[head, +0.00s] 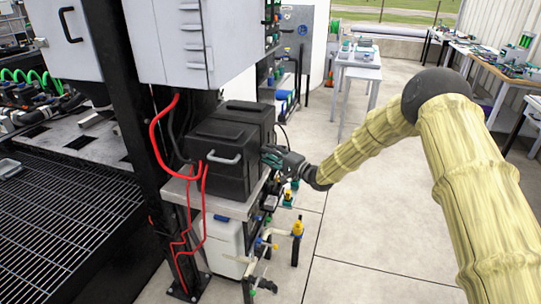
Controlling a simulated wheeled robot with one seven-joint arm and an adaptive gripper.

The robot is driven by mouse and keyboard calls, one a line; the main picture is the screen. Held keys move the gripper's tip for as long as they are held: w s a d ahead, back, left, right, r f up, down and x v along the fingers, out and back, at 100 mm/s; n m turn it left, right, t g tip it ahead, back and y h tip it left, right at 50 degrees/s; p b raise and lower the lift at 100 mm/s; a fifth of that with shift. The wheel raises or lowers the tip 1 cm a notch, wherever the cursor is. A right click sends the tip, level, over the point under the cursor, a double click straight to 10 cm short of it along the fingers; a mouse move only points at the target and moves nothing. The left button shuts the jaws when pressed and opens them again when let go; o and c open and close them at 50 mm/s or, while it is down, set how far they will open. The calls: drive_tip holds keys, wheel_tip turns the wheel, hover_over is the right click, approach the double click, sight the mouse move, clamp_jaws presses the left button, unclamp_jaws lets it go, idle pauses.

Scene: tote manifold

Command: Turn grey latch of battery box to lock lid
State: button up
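The black battery box (235,184) sits on a metal shelf under the grey cabinets, with its dark lid (216,133) appearing closed. A light grey bar, like a handle or latch (224,159), is on its front face. I cannot tell whether this is the grey latch. My gripper (268,155) is at the right side of the box, its fingers pointing left at the wall. It is too small to tell whether the fingers touch the box or hold anything. Any latch on that right side is hidden behind the fingers.
Red cables (163,130) loop down left of the box. The grey cabinet (190,40) hangs above it. A white container (222,243) and yellow-handled valves (297,228) are below. A floor grating (60,220) lies left. The concrete floor (350,225) at right is clear.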

clamp_jaws()
drive_tip(key=shift+f+b, duration=0.1)
drive_tip(key=shift+b, duration=0.35)
drive_tip(key=shift+w+d+f+n+g+y+b, duration=0.15)
drive_tip(key=shift+n+g+y+b, duration=0.85)
drive_tip(key=shift+n+b, duration=2.4)
drive_tip(key=shift+w+a+n+g+y+b, duration=0.1)
drive_tip(key=shift+n+g+y+b, duration=0.45)
drive_tip(key=shift+n+y+b, duration=1.95)
drive_tip(key=shift+w+d+f+n+g+y+b, duration=0.25)
drive_tip(key=shift+n+g+b, duration=0.5)
drive_tip(key=shift+n+b, duration=3.6)
drive_tip(key=shift+s+a+r+n+p, duration=0.15)
drive_tip(key=shift+n+p, duration=0.25)
drive_tip(key=shift+n, duration=0.2)
drive_tip(key=shift+w+r+n+p, duration=0.1)
drive_tip(key=shift+n+p, duration=0.3)
drive_tip(key=shift+n, duration=0.15)
unclamp_jaws()
drive_tip(key=shift+a+f, duration=0.1)
